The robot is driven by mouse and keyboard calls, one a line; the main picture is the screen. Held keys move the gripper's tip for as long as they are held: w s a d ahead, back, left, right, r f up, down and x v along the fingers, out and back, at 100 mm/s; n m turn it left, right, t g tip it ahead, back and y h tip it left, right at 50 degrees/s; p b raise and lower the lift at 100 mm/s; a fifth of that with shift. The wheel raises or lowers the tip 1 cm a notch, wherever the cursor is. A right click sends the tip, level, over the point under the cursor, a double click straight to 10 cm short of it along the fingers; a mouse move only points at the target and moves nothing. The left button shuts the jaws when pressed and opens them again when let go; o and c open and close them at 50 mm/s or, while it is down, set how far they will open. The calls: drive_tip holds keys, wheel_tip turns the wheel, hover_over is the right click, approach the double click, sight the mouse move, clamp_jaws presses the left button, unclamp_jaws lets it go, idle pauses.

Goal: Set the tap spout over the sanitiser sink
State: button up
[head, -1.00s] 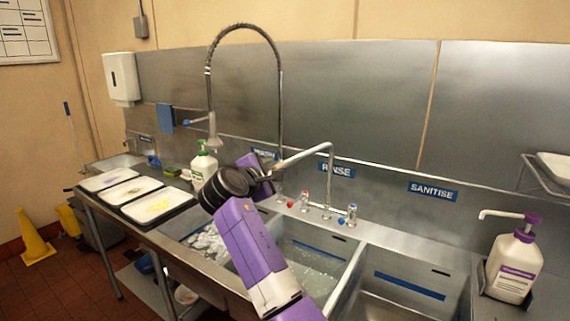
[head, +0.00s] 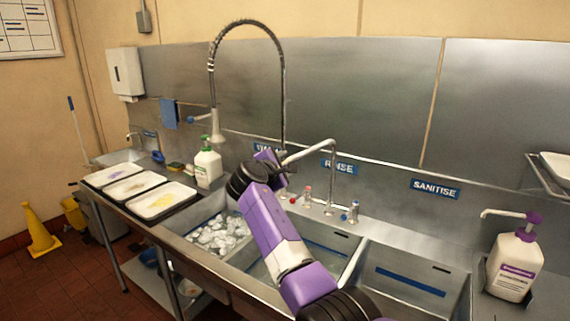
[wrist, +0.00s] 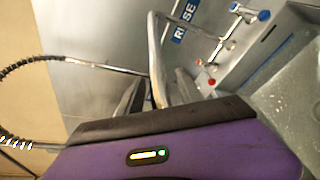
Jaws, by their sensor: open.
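The tap spout (head: 310,152) is a bent chrome pipe, rising behind the sinks and reaching left over the rinse sink side. In the wrist view the spout (wrist: 154,50) runs down between my two dark fingers. My gripper (head: 280,167) is open at the spout's free end, mostly hidden behind my wrist in the head view; the fingers (wrist: 158,92) stand on either side of the pipe. I cannot tell whether they touch it. The sanitise sink (head: 408,284) is the right-hand basin, under the blue SANITISE sign (head: 436,189). The spout is not over it.
A blue tap knob (head: 353,211) and a red one (head: 307,192) flank the spout's base. A tall spray hose (head: 212,75) arches behind. A purple-topped pump bottle (head: 514,262) stands right of the sanitise sink.

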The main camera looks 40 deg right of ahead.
clamp_jaws()
idle(1.3)
